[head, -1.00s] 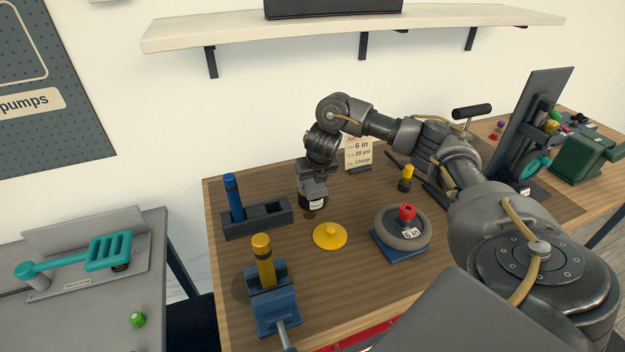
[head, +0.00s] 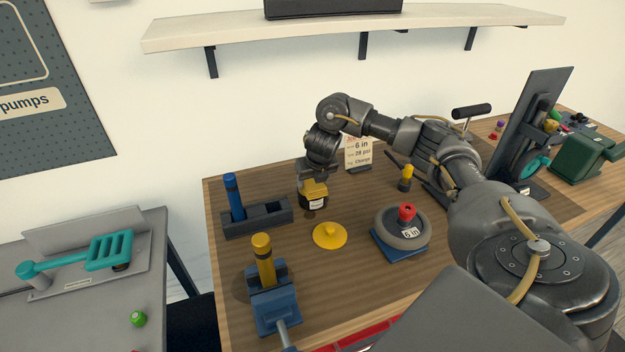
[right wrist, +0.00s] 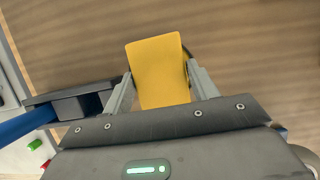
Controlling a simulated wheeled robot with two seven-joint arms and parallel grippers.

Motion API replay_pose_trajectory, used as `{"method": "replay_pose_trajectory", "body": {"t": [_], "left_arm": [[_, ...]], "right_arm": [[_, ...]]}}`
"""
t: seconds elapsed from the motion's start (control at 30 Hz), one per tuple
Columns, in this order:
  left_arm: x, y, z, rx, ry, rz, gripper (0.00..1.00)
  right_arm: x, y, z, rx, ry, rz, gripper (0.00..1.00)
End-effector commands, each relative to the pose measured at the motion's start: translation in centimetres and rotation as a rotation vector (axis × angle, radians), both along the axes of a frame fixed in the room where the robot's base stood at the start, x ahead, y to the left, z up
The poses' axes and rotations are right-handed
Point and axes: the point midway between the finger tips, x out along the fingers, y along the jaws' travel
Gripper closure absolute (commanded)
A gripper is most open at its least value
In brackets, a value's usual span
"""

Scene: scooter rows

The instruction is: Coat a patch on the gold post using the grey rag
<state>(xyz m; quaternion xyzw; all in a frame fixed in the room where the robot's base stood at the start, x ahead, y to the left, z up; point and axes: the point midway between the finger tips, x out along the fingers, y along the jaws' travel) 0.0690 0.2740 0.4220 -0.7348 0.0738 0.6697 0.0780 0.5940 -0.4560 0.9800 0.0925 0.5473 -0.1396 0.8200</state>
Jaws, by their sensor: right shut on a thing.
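My right gripper (head: 314,180) points down at the back middle of the bench, shut on the rag (head: 313,189), a flat pad whose visible faces are yellow. In the right wrist view the yellow rag (right wrist: 160,70) sits between the fingers of my right gripper (right wrist: 160,92). Directly below it is a dark jar (head: 313,203) with a pale label; whether the rag touches it is hidden. The gold post (head: 263,258) stands upright in a blue vise (head: 273,303), nearer the front and left of the gripper. My left gripper is out of view.
A yellow knobbed lid (head: 330,236) lies between jar and vise. A blue post (head: 233,196) stands in a dark holder (head: 265,217) left of the jar. A wheel (head: 384,232) on a blue base is to the right. A card (head: 358,152) stands behind.

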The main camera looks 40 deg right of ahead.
Motion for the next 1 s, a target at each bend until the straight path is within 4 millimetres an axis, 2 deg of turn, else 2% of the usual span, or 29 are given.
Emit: {"method": "replay_pose_trajectory", "body": {"t": [0.2,0.37,1.0], "left_arm": [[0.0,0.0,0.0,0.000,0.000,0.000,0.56],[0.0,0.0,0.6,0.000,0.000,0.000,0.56],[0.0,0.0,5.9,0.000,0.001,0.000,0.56]], "right_arm": [[-0.1,0.0,-0.2,0.000,0.004,0.001,0.60],[-0.1,0.0,0.5,0.001,0.004,0.002,0.60],[0.0,0.0,6.1,0.000,0.001,0.001,0.60]]}}
